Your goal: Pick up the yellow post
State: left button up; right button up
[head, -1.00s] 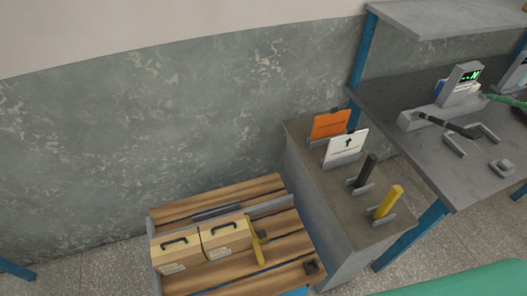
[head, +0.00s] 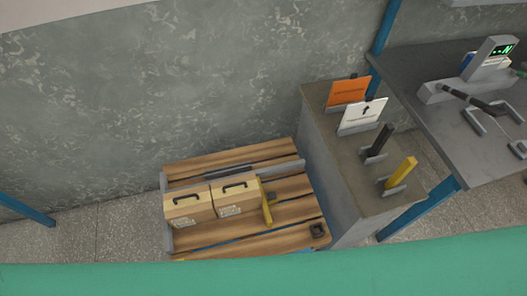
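A yellow post (head: 402,172) stands tilted in a small grey holder on top of a grey cabinet, right of the middle of the head view. A black post (head: 380,141) stands in a similar holder just behind it. Another yellow piece (head: 267,207) is on the wooden pallet, against the right side of two tan boxes; its exact shape is hard to tell. Neither of my grippers is in view.
An orange card (head: 347,92) and a white card (head: 363,113) stand on the cabinet (head: 345,185). The pallet (head: 289,237) bears tan boxes (head: 236,196). A grey bench (head: 425,120) with equipment is at right. A green surface (head: 260,279) crosses the bottom.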

aim_at(410, 163)
jog(key=k+l+z, duration=0.1)
jog(key=z, duration=0.3)
jog(key=l+z, duration=0.2)
jog(key=z, duration=0.15)
jog(key=l+z, duration=0.2)
jog(key=z, duration=0.2)
jog(key=k, duration=0.05)
